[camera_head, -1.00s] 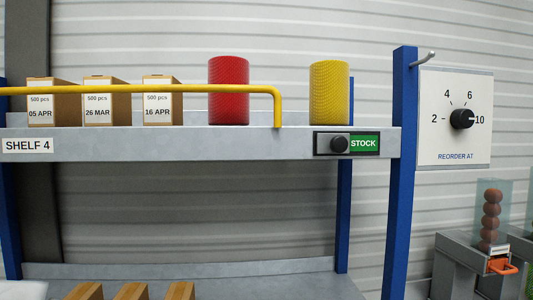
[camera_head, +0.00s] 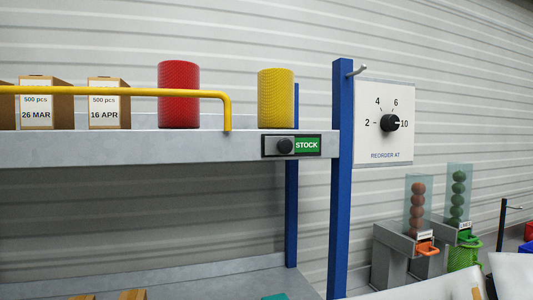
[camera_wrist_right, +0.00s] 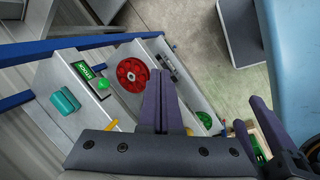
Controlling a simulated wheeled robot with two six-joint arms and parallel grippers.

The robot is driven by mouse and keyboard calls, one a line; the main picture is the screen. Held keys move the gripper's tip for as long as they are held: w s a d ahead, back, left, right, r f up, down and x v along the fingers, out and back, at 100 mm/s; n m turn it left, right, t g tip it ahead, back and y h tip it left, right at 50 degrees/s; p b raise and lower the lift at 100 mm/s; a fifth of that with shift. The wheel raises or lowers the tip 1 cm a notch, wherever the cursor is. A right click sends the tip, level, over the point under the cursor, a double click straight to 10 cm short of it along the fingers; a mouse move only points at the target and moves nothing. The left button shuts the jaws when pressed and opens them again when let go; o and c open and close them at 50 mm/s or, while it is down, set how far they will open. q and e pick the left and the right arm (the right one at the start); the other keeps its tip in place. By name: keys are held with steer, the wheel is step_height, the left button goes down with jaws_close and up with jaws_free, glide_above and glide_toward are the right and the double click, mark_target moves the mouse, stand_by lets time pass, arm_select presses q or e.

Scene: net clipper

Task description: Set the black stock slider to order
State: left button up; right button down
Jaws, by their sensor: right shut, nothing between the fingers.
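The black stock slider knob (camera_head: 285,146) sits at the left part of its dark plate (camera_head: 268,153) on the upper shelf's front edge. The green STOCK label (camera_head: 307,145) shows to its right. The plate with a green label (camera_wrist_right: 86,71) also appears in the right wrist view, ahead and left of my right gripper (camera_wrist_right: 160,72). That gripper is shut, empty and apart from the plate. My left gripper (camera_wrist_right: 250,108) appears at the right of that view, its dark fingers apart. Neither gripper's fingers show in the head view.
A blue post (camera_head: 341,180) and the REORDER AT dial (camera_head: 390,123) are right of the slider. Dispensers (camera_head: 417,210) stand further right.

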steer(key=w+a+r+n+t+h, duration=0.25)
steer(key=w+r+t, duration=0.25)
steer(key=w+r, duration=0.45)
steer(key=w+a+r+t+h, duration=0.1)
steer(key=a+r+t, duration=0.2)
steer(key=r, duration=0.5)
steer(key=w+a+r+t+h, duration=0.1)
steer(key=a+r+t+h, duration=0.1)
steer(key=r, duration=0.6)
steer(key=w+a+r+t+h, duration=0.1)
steer(key=a+r+t, duration=0.2)
steer(key=r, duration=0.6)
steer(key=shift+w+a+t, duration=0.3)
steer(key=shift+t, duration=0.4)
steer(key=shift+h, duration=0.25)
